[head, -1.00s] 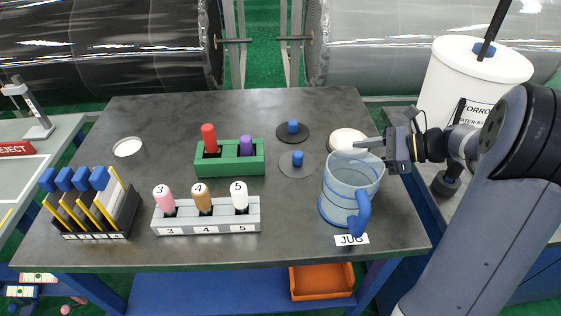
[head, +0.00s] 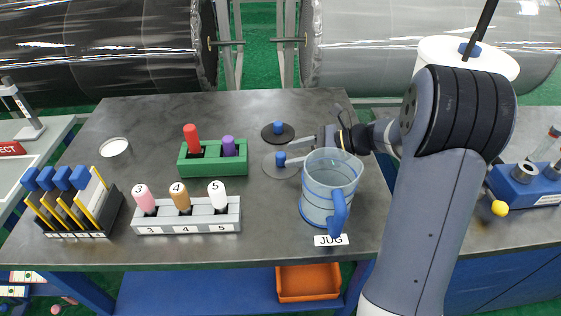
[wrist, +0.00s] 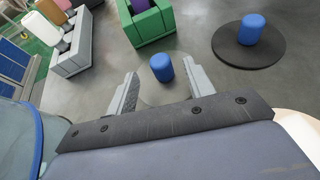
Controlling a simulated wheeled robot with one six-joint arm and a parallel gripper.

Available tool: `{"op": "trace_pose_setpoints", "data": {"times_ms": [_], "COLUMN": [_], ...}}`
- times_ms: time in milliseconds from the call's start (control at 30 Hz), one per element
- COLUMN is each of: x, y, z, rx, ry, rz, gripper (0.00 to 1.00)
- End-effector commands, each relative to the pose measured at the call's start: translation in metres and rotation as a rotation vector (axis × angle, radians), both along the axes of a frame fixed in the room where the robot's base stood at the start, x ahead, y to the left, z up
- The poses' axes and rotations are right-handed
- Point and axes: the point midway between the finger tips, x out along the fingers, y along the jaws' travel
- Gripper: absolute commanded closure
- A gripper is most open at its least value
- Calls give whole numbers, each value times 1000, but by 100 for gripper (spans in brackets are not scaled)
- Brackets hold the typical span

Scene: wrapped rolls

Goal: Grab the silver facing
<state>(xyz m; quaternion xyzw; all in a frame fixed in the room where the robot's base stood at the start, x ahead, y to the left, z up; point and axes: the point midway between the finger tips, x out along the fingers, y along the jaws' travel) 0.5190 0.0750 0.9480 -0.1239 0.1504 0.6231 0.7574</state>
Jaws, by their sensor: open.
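The silver facing (head: 272,172) is a thin grey disc with a blue knob (head: 280,159), lying flat on the dark table left of the jug. It also shows in the wrist view (wrist: 150,92), partly hidden by my gripper. My gripper (head: 290,153) reaches in low from the right, open and empty. In the wrist view its fingertips (wrist: 160,70) stand on either side of the blue knob, with a gap visible on each side. I cannot tell its exact height above the disc.
A clear jug (head: 330,190) with a blue handle stands close beside my gripper, nearer the front. A black disc (head: 268,136) with a blue knob lies just behind the facing. A green holder (head: 213,166) and a grey marker rack (head: 187,218) stand to the left.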

Motion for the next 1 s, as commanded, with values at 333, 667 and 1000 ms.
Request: {"op": "trace_pose_setpoints", "data": {"times_ms": [333, 667, 1000], "x": [8, 9, 9], "y": [42, 43, 43], "z": [-15, -16, -16], "rx": [0, 0, 0], "ry": [2, 0, 0], "rz": [1, 1, 1], "gripper": [50, 57, 84]}}
